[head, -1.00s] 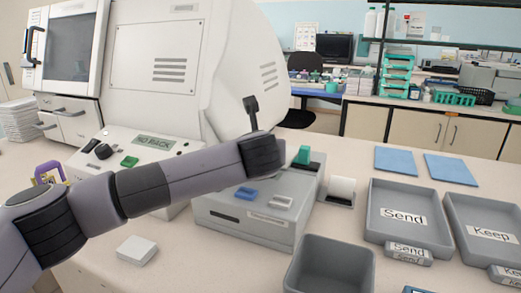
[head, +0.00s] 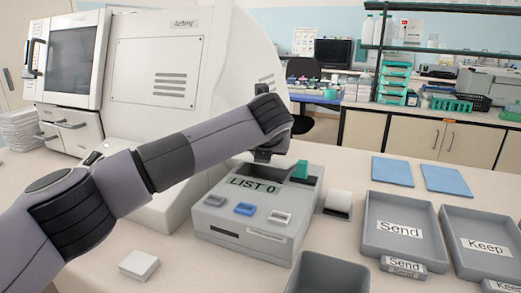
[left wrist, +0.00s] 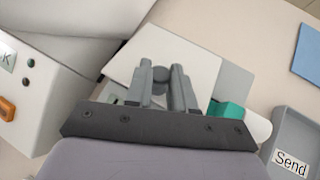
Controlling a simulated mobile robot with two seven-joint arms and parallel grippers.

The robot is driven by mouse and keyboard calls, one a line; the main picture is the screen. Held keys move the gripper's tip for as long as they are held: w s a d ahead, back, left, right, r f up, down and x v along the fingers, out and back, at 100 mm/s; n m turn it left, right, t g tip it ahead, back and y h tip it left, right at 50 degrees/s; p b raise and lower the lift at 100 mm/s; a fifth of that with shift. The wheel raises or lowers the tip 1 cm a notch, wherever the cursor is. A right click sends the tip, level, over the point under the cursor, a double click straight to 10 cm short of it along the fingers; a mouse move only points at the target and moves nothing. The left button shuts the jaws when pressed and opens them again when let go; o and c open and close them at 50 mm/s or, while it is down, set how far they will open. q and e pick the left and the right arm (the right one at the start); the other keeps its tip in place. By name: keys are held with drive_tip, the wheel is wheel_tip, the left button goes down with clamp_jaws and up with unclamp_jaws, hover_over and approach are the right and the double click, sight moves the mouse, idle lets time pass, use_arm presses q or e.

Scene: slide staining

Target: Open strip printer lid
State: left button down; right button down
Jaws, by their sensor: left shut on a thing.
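The strip printer (head: 245,235) is a grey box on the bench with a "LIST 0" display, several buttons and a teal part (head: 301,169) at its right rear. My left gripper (head: 263,157) comes down at the printer's rear top. In the left wrist view its two fingers (left wrist: 162,88) are shut on a round grey knob (left wrist: 160,73). A pale flat panel (left wrist: 190,50), seemingly the printer's lid, lies beyond the fingers. My arm and gripper hide part of the printer's top, and I cannot tell how far the lid is raised. My right gripper is not in view.
A large white machine (head: 155,75) stands behind and left of the printer. Grey "Send" (head: 375,215) and "Keep" (head: 458,225) trays and blue mats (head: 393,170) lie further right. An empty grey bin (head: 325,276) is in front.

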use_arm(q)
drive_tip(key=shift+w+d+r+g+p, duration=0.1)
drive_tip(key=shift+w+r+g+p, duration=0.25)
drive_tip(key=shift+r, duration=0.3)
drive_tip(key=shift+w+d+r+p, duration=0.25)
drive_tip(key=shift+w+r+p, duration=0.35)
drive_tip(key=shift+w+r, duration=0.35)
drive_tip(key=c, duration=1)
unclamp_jaws()
drive_tip(key=shift+o, duration=0.2)
drive_tip(key=shift+f, duration=0.1)
drive_tip(key=shift+s, duration=0.1)
